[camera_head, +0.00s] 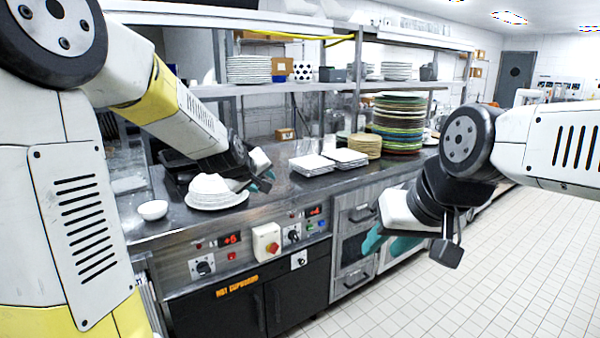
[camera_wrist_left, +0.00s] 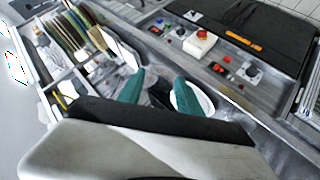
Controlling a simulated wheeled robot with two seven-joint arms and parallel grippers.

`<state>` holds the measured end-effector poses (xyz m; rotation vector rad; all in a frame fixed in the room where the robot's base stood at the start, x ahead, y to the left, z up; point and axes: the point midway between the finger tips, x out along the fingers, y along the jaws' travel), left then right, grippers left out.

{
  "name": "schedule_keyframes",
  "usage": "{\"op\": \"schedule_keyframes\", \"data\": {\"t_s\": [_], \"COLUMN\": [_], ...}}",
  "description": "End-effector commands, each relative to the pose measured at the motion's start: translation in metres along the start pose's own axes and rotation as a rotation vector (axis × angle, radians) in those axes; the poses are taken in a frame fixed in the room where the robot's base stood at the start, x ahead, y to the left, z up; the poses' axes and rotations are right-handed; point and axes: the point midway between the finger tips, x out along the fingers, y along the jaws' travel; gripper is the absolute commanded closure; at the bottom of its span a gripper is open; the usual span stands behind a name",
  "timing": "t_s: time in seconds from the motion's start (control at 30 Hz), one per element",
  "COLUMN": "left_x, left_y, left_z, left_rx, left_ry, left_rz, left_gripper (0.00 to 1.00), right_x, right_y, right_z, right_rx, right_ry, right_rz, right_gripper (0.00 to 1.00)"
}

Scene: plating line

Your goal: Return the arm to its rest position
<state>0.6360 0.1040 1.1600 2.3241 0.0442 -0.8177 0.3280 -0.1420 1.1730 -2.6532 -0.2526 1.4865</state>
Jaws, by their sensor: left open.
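My left gripper (camera_head: 264,182) is open beside the right side of a white plate (camera_head: 238,200) bearing a pile of white bowls (camera_head: 209,186). In the left wrist view its two teal fingers (camera_wrist_left: 160,85) are spread, with nothing visible held between them. Part of a white dish (camera_wrist_left: 205,103) shows beyond the right finger. My right gripper (camera_head: 389,242) hangs in front of the counter's drawers, its teal fingers apart and empty. Part of the left gripper is hidden by its own wrist.
A small white bowl (camera_head: 152,210) stands at the counter's left front. White square plates (camera_head: 312,166) and tall stacks of coloured plates (camera_head: 398,125) stand farther right. A shelf (camera_head: 300,88) with dishes runs above. Control knobs and a red button (camera_head: 272,247) line the front. The tiled floor (camera_head: 510,270) at right is clear.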

Motion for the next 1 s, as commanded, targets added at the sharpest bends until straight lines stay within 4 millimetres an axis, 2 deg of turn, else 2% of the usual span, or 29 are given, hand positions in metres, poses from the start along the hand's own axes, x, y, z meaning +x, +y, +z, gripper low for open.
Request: {"op": "schedule_keyframes", "data": {"t_s": [0.03,0.17,0.3,0.4,0.5,0.6,0.7,1.0], "left_x": [-0.030,-0.097,-0.166,-0.206,-0.235,-0.252,-0.260,-0.261], "left_y": [0.000,-0.013,-0.038,-0.058,-0.076,-0.088,-0.095,-0.096], "left_z": [0.005,0.031,0.067,0.093,0.115,0.129,0.136,0.138], "left_rx": [0.054,0.201,0.354,0.444,0.512,0.556,0.576,0.579], "left_ry": [-0.024,-0.115,-0.213,-0.277,-0.329,-0.365,-0.383,-0.388], "left_rz": [-0.006,-0.037,-0.071,-0.091,-0.106,-0.115,-0.120,-0.122], "left_gripper": [0.58,0.58,0.58,0.58,0.58,0.58,0.58,0.58], "right_x": [0.000,0.000,0.000,0.000,0.000,0.000,0.000,0.000], "right_y": [0.000,0.000,0.000,0.000,0.000,0.000,0.000,0.000], "right_z": [0.000,0.000,0.000,0.000,0.000,0.000,0.000,0.000], "right_rx": [0.000,0.000,0.000,0.000,0.000,0.000,0.000,0.000], "right_ry": [0.000,0.000,0.000,0.000,0.000,0.000,0.000,0.000], "right_rz": [0.000,0.000,0.000,0.000,0.000,0.000,0.000,0.000], "right_gripper": [0.64,0.64,0.64,0.64,0.64,0.64,0.64,0.64]}}
